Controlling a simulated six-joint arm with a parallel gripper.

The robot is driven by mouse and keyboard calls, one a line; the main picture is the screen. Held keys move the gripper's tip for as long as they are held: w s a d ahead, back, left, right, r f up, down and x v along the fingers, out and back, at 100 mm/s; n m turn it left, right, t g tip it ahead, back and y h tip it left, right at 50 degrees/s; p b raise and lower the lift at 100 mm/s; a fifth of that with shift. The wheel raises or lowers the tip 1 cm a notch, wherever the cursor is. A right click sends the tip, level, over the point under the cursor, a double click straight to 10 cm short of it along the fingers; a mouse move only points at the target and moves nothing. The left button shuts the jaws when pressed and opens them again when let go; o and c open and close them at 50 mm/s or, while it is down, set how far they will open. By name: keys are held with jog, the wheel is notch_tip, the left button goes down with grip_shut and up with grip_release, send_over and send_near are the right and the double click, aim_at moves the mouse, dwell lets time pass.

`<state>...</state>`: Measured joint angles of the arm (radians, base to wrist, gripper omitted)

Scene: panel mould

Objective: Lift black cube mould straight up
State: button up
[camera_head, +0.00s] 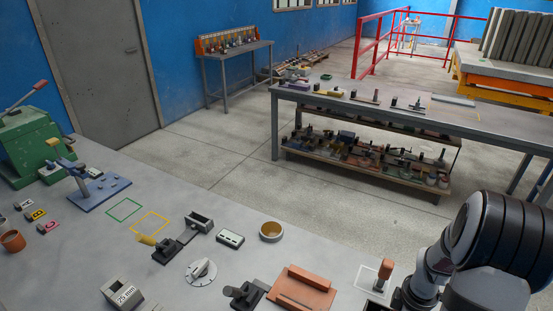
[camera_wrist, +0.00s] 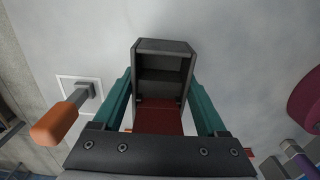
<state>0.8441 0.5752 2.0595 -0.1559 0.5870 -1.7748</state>
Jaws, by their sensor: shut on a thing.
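In the wrist view the black cube mould (camera_wrist: 163,47) stands between the two teal fingers of my gripper (camera_wrist: 160,80). The fingers press on its left and right sides, and my gripper is shut on it. The mould looks like an open-topped dark box with a crosswise wall inside. A dark red surface shows at its near end. Its underside is hidden, so I cannot tell whether it touches the grey table. In the head view my arm is at the lower right, and I cannot make out the held mould there.
An orange-handled tool (camera_wrist: 62,118) on a white-outlined square is left of the mould; it also shows in the head view (camera_head: 384,272). A maroon round object (camera_wrist: 306,100) is at the right. A reddish block (camera_head: 302,288) and a grey dial (camera_head: 201,271) lie farther left on the bench.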

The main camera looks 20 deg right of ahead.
jog(key=shift+r, duration=2.3)
jog(key=shift+w, duration=0.1)
